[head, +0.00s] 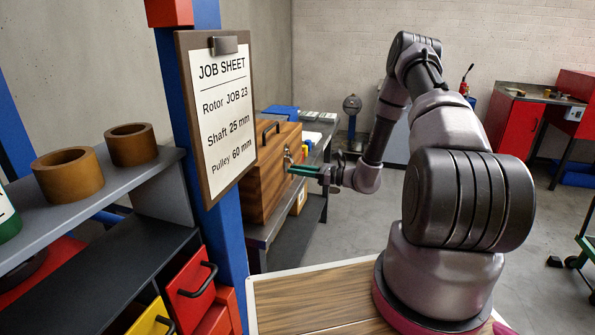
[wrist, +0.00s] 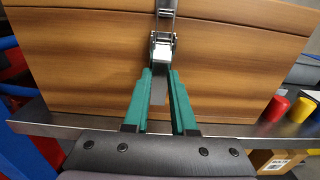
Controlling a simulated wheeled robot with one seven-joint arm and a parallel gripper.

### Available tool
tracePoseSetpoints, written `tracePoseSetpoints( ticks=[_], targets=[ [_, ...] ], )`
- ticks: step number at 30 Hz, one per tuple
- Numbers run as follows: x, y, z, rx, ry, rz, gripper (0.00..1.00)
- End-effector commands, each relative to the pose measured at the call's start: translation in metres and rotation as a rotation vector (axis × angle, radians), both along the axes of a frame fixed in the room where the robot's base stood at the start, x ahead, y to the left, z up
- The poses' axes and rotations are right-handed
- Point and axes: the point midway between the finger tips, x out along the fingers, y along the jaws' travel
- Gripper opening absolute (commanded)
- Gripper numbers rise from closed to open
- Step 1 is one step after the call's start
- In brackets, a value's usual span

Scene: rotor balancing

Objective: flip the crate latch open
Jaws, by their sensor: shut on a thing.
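The wooden crate (head: 262,190) with a black handle on top stands on a grey bench; its front (wrist: 80,60) fills most of the wrist view. The metal crate latch (wrist: 163,45) is on the middle of that front, with a strap running up from it. It shows small in the head view (head: 288,153). My gripper (wrist: 160,76), with green fingers, is shut on the latch's lower metal part, which lies between the fingers. In the head view my gripper (head: 303,171) reaches the crate's front from the right. The fingers partly hide the held part.
The bench edge (wrist: 235,131) runs just below the crate. Red and yellow cylinders (wrist: 301,110) stand right of it. A blue post with the job sheet (head: 222,110) stands in front of the crate's left side. The floor at right is mostly clear.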

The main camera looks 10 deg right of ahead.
Motion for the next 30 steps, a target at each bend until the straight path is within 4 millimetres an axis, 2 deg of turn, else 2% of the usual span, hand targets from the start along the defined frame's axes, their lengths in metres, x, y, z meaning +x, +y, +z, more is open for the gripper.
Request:
tracePoseSetpoints(
  ticks=[11, 30],
  targets=[
    [-0.001, -0.004, 0.004, -0.080, 0.043, -0.001, 0.00],
    [-0.007, -0.014, 0.028, -0.569, 0.319, -0.001, 0.00]
  ],
)
